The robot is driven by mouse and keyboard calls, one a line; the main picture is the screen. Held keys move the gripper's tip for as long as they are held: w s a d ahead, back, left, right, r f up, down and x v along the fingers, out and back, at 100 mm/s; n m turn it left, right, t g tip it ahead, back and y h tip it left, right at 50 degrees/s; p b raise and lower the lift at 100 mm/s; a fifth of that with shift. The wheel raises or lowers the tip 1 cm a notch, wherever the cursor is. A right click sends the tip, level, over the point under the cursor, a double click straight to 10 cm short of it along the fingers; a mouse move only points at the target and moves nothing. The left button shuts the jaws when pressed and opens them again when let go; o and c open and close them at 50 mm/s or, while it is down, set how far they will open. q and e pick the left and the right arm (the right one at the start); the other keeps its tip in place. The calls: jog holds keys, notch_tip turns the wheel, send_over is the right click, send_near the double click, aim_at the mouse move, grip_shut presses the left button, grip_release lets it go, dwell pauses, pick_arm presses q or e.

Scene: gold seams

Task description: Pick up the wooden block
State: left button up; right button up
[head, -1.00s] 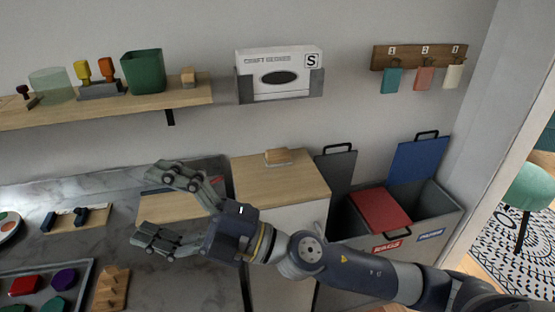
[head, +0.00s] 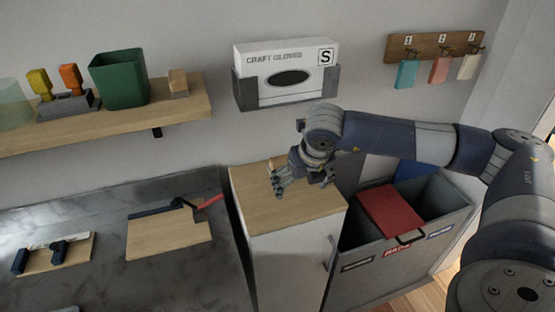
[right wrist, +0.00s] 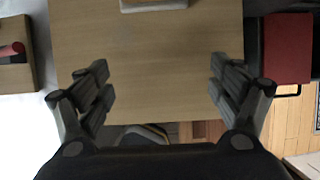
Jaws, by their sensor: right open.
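A small block-like piece with a pale lower edge (right wrist: 153,5) lies on the wooden cabinet top (head: 262,212). It shows only in part at the top edge of the right wrist view; in the head view my right gripper mostly hides it. A similar small wooden block (head: 178,83) stands at the right end of the wall shelf. My right gripper (head: 301,186) is open and empty above the cabinet top, fingers pointing down. In the right wrist view its fingers (right wrist: 161,92) are wide apart, with bare wood between them. My left gripper is not in view.
A grey bin with a red lid (head: 390,211) stands right of the cabinet. A glove box (head: 285,72) hangs on the wall behind. Left is a marble counter (head: 90,215) with a board (head: 165,238) and a red-handled tool. The cabinet top's front part is clear.

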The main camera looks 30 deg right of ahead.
aim_at(284, 160)
jog(key=w, duration=0.2)
jog(key=w+d+p, duration=0.1)
jog(key=w, duration=0.1)
jog(key=shift+w+r, duration=0.15)
jog(key=shift+w, duration=0.2)
jog(key=shift+w+p, duration=0.3)
jog(key=shift+w, duration=0.05)
jog(key=shift+w+d+p, duration=0.2)
jog(key=shift+w+p, duration=0.1)
jog(key=shift+w, duration=0.4)
jog(key=w, duration=0.1)
jog(key=w+p, duration=0.1)
jog(key=w+d, duration=0.1)
jog(key=shift+w+f, duration=0.3)
jog(key=shift+w, duration=0.05)
jog(key=shift+f, duration=0.35)
jog(key=shift+w, duration=0.1)
jog(key=c, duration=1)
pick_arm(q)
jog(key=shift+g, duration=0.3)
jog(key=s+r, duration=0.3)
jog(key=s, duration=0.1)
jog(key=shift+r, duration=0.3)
pick_arm(e)
jog(key=shift+c, duration=1.2)
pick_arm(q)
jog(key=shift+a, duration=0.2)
pick_arm(e)
jog(key=shift+d+r, duration=0.1)
